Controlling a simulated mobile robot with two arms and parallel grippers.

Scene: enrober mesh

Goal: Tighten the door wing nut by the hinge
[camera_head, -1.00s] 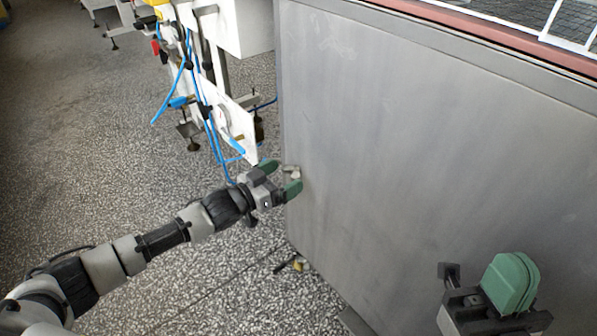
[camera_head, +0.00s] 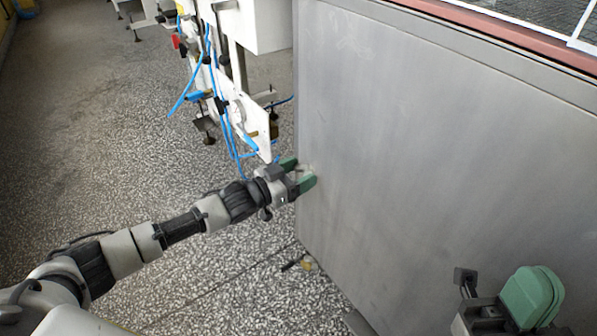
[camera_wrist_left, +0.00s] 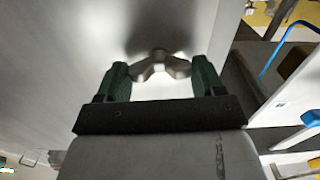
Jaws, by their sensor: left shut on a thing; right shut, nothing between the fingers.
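The door wing nut (camera_wrist_left: 160,66) is a metal piece with two wings on the grey metal door panel, near the panel's left edge in the head view. In the left wrist view it lies between the two green fingers of my left gripper (camera_wrist_left: 160,82), which is shut on its wings. In the head view my left gripper (camera_head: 303,173) is at the panel's left edge and mostly hides the nut. My right gripper (camera_head: 531,297) is shut and empty, in front of the panel at the lower right. I cannot make out the hinge.
The large grey door panel (camera_head: 420,150) fills the right side. White machine parts with blue hoses (camera_head: 225,110) stand just left of its edge. A small yellowish item (camera_head: 306,263) lies on the speckled floor (camera_head: 120,180), which is otherwise open at left.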

